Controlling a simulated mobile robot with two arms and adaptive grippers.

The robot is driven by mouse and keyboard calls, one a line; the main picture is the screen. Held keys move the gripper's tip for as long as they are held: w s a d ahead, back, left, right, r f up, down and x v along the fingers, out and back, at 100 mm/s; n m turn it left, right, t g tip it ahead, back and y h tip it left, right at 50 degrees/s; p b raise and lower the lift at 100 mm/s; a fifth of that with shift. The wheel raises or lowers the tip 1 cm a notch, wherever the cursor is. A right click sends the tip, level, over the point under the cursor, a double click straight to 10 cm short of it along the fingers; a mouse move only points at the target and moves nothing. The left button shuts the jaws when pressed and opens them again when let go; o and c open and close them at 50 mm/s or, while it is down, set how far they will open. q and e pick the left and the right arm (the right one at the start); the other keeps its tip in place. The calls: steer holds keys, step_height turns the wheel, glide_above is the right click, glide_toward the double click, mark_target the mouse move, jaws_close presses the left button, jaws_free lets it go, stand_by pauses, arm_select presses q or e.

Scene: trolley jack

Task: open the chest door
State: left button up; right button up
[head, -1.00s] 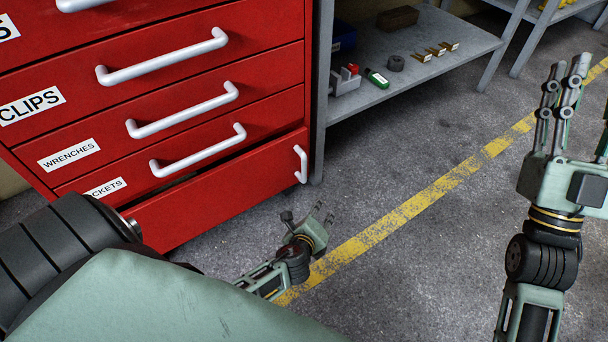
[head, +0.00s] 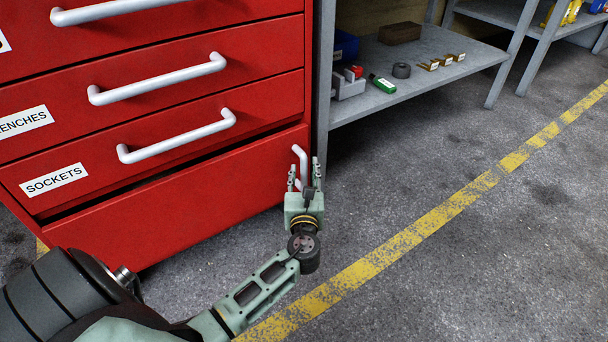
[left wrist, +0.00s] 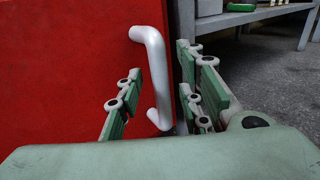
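The chest door is the plain red bottom panel (head: 190,215) of the red chest, below the SOCKETS drawer. Its white vertical handle (head: 299,160) is near its right edge. My left gripper (head: 304,172) is at this handle, with its fingers open and pointing up in the head view. In the left wrist view the handle (left wrist: 156,75) stands between the left finger and the right fingers, which are apart. I see no clear grip on it. The lower end of the handle is partly hidden behind the gripper. The door (left wrist: 70,70) fills the left of that view. My right gripper is out of view.
Drawers with white horizontal handles (head: 175,138) are above the door. A grey shelf (head: 440,70) with small items stands right of the chest. Open grey floor (head: 450,270) with a yellow line (head: 400,240) lies to the right and in front.

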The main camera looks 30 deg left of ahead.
arm_select(q)
steer(key=shift+x, duration=1.1)
steer(key=shift+c, duration=0.3)
jaws_close()
